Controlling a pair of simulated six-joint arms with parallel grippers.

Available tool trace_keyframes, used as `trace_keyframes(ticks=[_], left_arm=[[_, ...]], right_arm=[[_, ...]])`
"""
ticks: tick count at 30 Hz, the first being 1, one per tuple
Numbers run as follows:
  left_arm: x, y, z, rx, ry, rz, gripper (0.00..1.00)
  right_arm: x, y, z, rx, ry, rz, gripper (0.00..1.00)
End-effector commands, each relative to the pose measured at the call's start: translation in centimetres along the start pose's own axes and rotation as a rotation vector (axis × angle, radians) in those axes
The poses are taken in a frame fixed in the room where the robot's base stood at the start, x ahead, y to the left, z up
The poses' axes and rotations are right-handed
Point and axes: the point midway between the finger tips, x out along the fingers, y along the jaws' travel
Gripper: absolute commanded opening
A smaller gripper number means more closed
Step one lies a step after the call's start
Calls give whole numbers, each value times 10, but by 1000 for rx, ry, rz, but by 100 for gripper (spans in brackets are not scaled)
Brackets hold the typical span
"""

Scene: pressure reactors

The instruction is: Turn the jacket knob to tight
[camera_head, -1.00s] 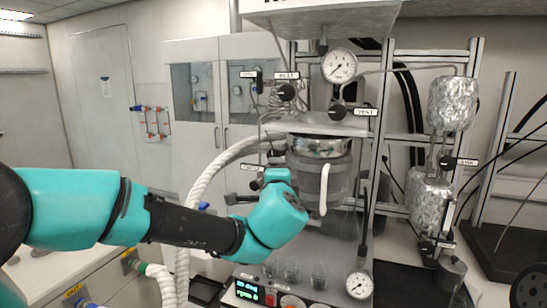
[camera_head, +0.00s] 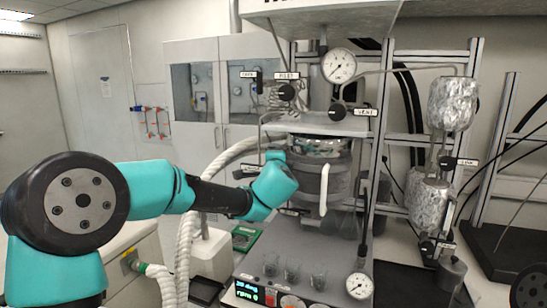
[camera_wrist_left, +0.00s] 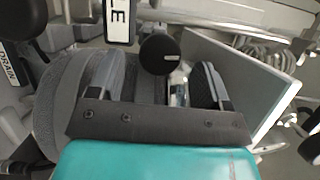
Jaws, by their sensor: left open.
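My left gripper (camera_wrist_left: 160,78) is open in the left wrist view, one finger on each side. A round black knob (camera_wrist_left: 158,54) with a short white mark sits between the fingers with space on both sides. A white label (camera_wrist_left: 120,20) beside it shows only the letter E, so I cannot tell whether this is the jacket knob. In the head view my teal left wrist is at the left front of the jacketed reactor vessel (camera_head: 338,186). It hides the fingers and most of that side. My right gripper is not in view.
Above the vessel, black knobs sit by the inlet label (camera_head: 287,75) and vent label (camera_head: 365,112). A white hose (camera_head: 183,250) hangs left of the reactor. Small glass beakers (camera_head: 292,272) stand on the base. The wrist view shows a drain label (camera_wrist_left: 9,66) at left.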

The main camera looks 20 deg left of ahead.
Motion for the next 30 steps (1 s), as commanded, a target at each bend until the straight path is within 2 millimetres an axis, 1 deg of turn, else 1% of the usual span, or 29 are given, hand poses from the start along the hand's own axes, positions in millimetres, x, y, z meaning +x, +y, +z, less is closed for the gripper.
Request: trace_keyframes(ticks=[1,3,7,12,18,20,30], left_arm=[[9,1,1,0,-3,0,72],[19,1,0,0,-2,0,72],[31,0,0,0,-1,0,72],[37,0,0,0,-1,0,72],[36,0,0,0,-1,0,72],[36,0,0,0,-1,0,67],[36,0,0,0,-1,0,34]], right_arm=[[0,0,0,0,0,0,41],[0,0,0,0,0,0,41],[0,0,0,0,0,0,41],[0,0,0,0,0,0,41],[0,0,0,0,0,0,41],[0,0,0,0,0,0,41],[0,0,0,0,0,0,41]])
